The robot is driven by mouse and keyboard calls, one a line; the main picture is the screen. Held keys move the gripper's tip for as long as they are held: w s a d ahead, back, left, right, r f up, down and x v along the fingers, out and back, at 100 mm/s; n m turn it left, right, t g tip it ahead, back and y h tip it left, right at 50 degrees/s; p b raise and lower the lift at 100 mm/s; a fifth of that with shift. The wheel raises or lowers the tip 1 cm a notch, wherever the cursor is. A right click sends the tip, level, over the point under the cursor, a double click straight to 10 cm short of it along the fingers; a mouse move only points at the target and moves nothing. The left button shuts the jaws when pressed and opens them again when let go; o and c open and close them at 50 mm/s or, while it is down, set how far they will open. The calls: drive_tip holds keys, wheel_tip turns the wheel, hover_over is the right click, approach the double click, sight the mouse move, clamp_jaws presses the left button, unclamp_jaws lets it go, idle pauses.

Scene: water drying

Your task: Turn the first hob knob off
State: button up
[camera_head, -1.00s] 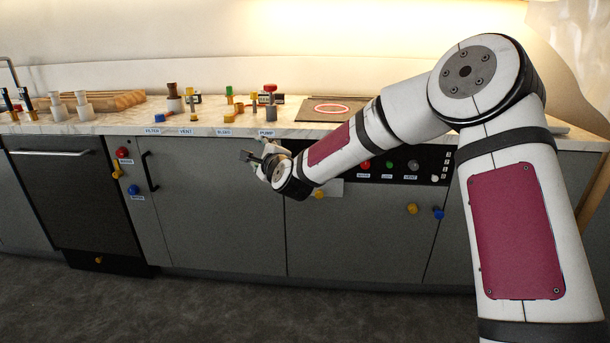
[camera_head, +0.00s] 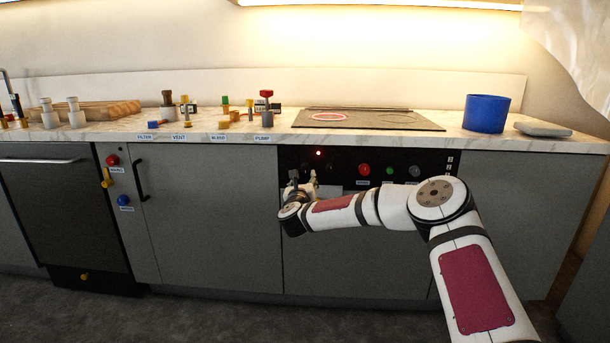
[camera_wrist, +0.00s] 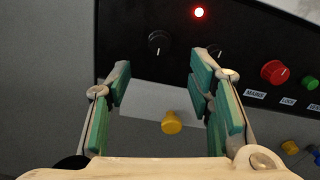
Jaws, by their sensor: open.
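The black hob panel (camera_head: 345,160) is set into the cabinet front below the hob (camera_head: 385,120). In the wrist view a black knob (camera_wrist: 158,42) with a white pointer line shows between and beyond my fingertips. A second black knob (camera_wrist: 216,50) is partly hidden behind the right finger. A red lamp (camera_wrist: 199,13) glows above them and also shows in the head view (camera_head: 319,153). One hob ring (camera_head: 328,116) glows red. My gripper (camera_head: 301,180) is open and empty in front of the panel's left end; its fingers (camera_wrist: 160,73) appear apart from the knob.
A yellow knob (camera_wrist: 171,122) on a pale plate lies below the knobs. A red knob (camera_head: 364,170) and a green button (camera_head: 390,171) sit right on the panel. A blue pot (camera_head: 487,113) stands on the counter. Coloured valves (camera_head: 266,105) stand at the counter's left.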

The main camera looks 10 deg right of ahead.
sight(305, 169)
drive_tip(key=shift+b+x, duration=0.85)
drive_tip(key=shift+x, duration=3.5)
clamp_jaws()
